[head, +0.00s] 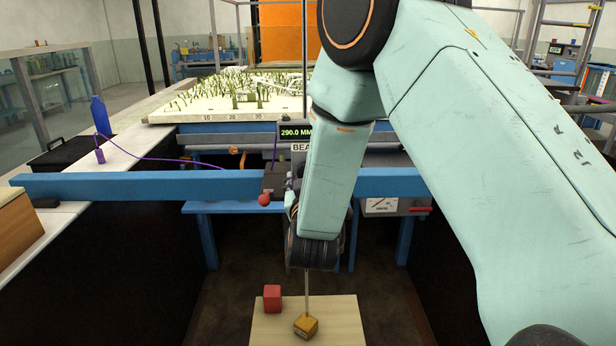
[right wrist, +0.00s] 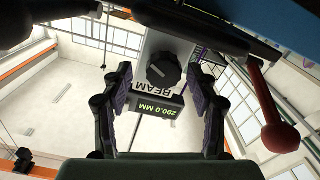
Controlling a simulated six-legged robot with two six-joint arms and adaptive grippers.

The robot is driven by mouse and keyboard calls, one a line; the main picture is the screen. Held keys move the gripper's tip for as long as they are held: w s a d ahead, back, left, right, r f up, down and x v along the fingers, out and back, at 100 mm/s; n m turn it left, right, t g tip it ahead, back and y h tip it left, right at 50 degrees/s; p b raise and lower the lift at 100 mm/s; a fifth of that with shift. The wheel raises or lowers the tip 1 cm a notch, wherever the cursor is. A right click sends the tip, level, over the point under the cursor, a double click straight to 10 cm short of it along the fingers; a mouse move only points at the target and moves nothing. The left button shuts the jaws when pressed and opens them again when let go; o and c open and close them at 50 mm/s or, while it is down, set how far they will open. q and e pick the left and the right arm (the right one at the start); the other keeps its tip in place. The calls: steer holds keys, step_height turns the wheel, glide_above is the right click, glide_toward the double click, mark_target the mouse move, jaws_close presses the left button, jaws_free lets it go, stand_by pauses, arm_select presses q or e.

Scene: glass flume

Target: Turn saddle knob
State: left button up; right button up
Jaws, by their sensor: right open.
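The saddle knob (right wrist: 163,69) is black and round, on the grey saddle face beside the BEAM label (right wrist: 163,88). The saddle's display (right wrist: 158,112) reads 290.0 MM and shows upside down in the right wrist view. My right gripper (right wrist: 161,74) is open, with a finger on each side of the knob and visible gaps between. I cannot tell how deep the knob sits between the fingertips. In the head view the saddle (head: 275,181) sits on the blue beam (head: 130,185); my right arm hides the knob and most of the gripper. My left gripper is not in view.
A red ball-ended lever (right wrist: 280,138) hangs beside the right finger; it also shows in the head view (head: 264,199).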

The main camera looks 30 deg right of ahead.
steer(key=shift+w+a, duration=0.2)
steer(key=shift+a, duration=0.1)
steer(key=shift+c, duration=0.8)
steer(key=shift+s+d, duration=0.1)
steer(key=shift+d, duration=0.1)
steer(key=c, duration=0.4)
steer(key=shift+a, duration=0.1)
steer(key=c, duration=0.6)
steer(key=m+b, duration=0.5)
steer(key=m, duration=0.8)
steer(key=shift+r, duration=0.1)
